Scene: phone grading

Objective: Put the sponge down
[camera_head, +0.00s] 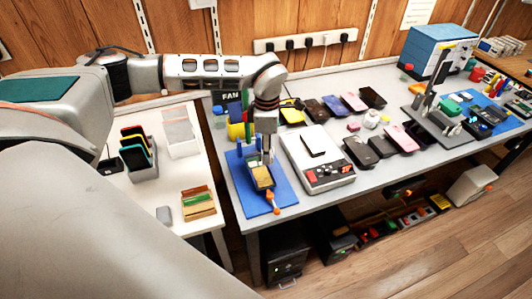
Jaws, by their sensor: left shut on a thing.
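My left gripper (266,157) points down over the blue mat (238,187) at the left end of the grey workbench. It is shut on the yellow sponge (262,178), which shows just below the fingers. The sponge is at a small dark-rimmed holder on the mat; I cannot tell whether it rests in it or hangs just above it. The fingers partly hide the sponge's far end. My right gripper is not in view.
An orange-tipped tool (272,203) lies on the mat close to the sponge. A white device (318,160) with a phone on top stands right of the mat. Several phones lie farther right. A white side table (140,215) with phone racks stands left.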

